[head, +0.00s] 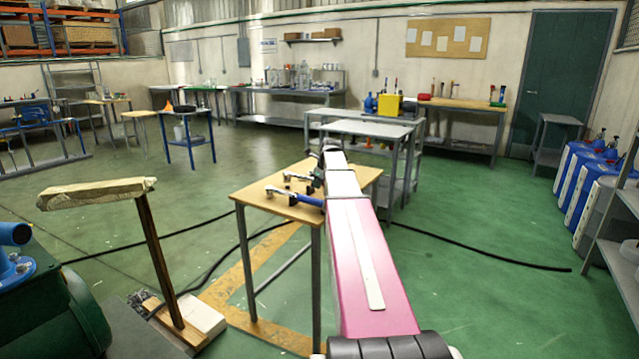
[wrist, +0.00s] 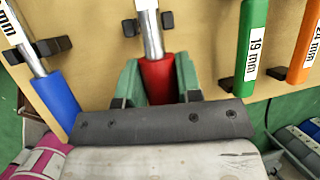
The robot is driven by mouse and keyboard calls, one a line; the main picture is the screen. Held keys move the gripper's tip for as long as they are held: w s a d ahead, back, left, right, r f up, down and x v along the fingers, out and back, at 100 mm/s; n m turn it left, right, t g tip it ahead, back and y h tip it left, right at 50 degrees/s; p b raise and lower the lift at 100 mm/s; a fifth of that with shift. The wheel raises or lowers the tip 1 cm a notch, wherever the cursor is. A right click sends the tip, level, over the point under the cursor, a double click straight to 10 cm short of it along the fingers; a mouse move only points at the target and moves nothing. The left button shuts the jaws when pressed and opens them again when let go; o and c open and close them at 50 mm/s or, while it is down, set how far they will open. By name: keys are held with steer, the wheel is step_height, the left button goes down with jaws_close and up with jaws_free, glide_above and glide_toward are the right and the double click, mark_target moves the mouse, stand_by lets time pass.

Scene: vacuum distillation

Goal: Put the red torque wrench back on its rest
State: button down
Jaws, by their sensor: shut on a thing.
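The red torque wrench has a red handle (wrist: 158,80) and a bright metal shaft (wrist: 152,35) in the wrist view. My gripper (wrist: 158,82) has green fingers, one on each side of the red handle, and is shut on it. The shaft points away from me and lines up between the two black prongs of a rest (wrist: 130,27) on the wooden table top. I cannot tell whether the shaft lies on the rest or just above it. In the head view my gripper (head: 318,178) is over the small wooden table (head: 262,188), and my arm hides the red wrench.
A blue-handled wrench (wrist: 57,92) lies left of the red one on its own rest. A green 19 mm wrench (wrist: 251,45) and an orange 24 mm wrench (wrist: 303,50) lie to the right. A grey bench (head: 362,128) stands behind the table.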

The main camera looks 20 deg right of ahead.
steer(key=shift+f, duration=1.45)
steer(key=c, duration=0.7)
jaws_free()
steer(key=v, duration=1)
steer(key=shift+s+r, duration=0.25)
steer(key=shift+r, duration=0.05)
steer(key=shift+s+d, duration=0.1)
